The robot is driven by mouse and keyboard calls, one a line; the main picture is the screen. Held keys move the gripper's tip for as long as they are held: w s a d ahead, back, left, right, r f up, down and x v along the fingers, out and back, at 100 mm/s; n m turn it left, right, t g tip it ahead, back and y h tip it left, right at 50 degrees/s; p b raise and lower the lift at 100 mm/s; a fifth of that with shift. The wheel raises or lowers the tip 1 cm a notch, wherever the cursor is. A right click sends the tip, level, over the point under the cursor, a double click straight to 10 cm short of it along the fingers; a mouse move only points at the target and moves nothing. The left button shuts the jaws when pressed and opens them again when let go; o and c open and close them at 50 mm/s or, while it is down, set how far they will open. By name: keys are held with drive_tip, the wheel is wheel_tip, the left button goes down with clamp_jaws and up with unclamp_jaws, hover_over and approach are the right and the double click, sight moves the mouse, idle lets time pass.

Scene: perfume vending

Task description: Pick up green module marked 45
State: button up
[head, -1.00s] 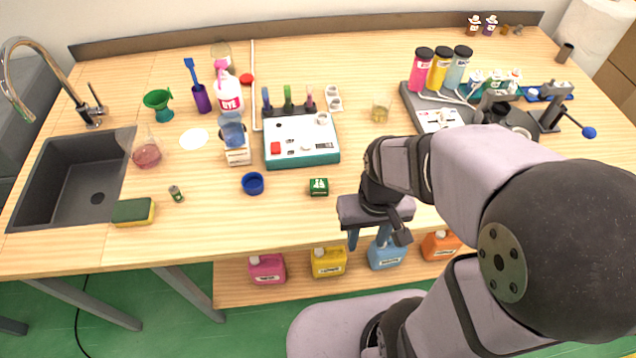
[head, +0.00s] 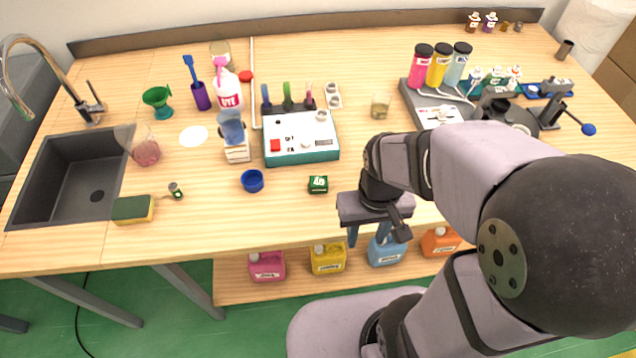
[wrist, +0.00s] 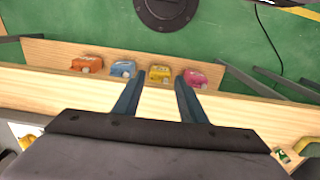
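The green module (head: 318,184) is a small dark green block with a white marking on top. It lies on the wooden table near the front edge, in front of the white and teal device. The number on it is too small to read. My gripper (head: 372,242) hangs at the table's front edge, to the right of the module and apart from it. In the wrist view, the gripper (wrist: 156,98) has its two blue fingers spread with nothing between them.
A blue cap (head: 252,181) lies left of the module. The white and teal device (head: 300,137) stands behind it. A sponge (head: 132,209) and a small vial (head: 175,190) lie by the sink (head: 70,178). Coloured jugs (head: 328,258) stand on the low shelf. Table around the module is clear.

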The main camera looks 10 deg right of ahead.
drive_tip(key=o, duration=0.5)
drive_tip(key=shift+c, duration=0.2)
